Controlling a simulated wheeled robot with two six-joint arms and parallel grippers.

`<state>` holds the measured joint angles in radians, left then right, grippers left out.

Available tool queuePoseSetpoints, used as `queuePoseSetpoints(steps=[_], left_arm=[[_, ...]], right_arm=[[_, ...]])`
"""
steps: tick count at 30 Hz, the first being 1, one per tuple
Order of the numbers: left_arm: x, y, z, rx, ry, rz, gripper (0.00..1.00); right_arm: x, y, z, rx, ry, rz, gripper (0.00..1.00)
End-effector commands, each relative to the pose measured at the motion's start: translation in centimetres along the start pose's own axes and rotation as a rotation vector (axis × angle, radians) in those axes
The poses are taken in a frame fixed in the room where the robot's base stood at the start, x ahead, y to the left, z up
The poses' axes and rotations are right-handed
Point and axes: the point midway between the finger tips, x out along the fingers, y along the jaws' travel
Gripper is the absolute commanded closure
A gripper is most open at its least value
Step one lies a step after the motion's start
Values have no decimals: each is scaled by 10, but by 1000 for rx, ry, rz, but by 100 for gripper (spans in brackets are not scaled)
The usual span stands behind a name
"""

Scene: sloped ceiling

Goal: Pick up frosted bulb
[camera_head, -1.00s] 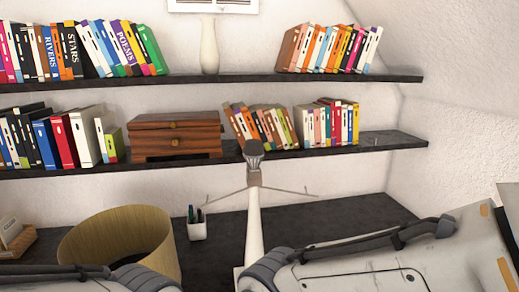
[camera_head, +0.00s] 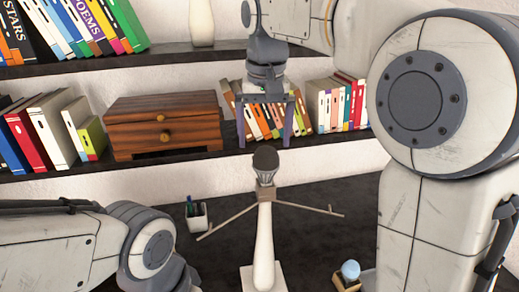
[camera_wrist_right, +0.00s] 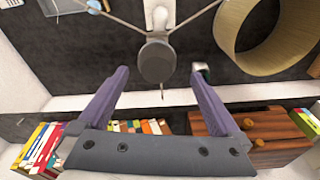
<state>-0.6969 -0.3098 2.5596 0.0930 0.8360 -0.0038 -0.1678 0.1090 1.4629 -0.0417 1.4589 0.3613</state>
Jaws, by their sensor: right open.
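A pale bluish-white bulb (camera_head: 350,270), which looks like the frosted bulb, sits in a small wooden holder (camera_head: 343,284) low in the head view, right of the lamp. A different, dark grey bulb (camera_head: 265,163) tops the white lamp stem (camera_head: 264,240); it also shows in the right wrist view (camera_wrist_right: 156,63). My right gripper (camera_head: 265,143) is open and empty, with its fingers pointing down above the dark bulb. Its two purple fingers also show in the right wrist view (camera_wrist_right: 159,71). My left forearm is at lower left; its gripper is out of frame.
Two thin arms stick out sideways from the lamp neck. A pen cup (camera_head: 197,217) stands left of the lamp on the dark desk (camera_head: 330,195). Behind are shelves with books and a wooden drawer box (camera_head: 165,125). A round shade (camera_wrist_right: 268,35) shows in the wrist view.

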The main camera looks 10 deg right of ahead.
Motion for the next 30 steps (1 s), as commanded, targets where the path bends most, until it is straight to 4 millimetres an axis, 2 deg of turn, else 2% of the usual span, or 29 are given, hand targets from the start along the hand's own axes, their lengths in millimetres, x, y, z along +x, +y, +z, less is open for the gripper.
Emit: queuePoseSetpoints(steps=[9,13,17,22,26,30], left_arm=[[-6,0,0,1,0,0,50],[-8,1,0,1,0,0,50],[-18,1,-1,2,0,0,50],[-28,2,-1,4,0,0,50],[-30,2,-2,5,0,0,50],[-29,2,-1,5,0,0,50]], right_arm=[[41,6,-2,15,-1,3,0],[50,5,-2,13,0,3,0],[62,5,-1,11,-4,4,0],[89,4,-1,10,-3,3,0],[99,4,-1,9,1,2,0],[101,3,-1,9,3,1,0]])
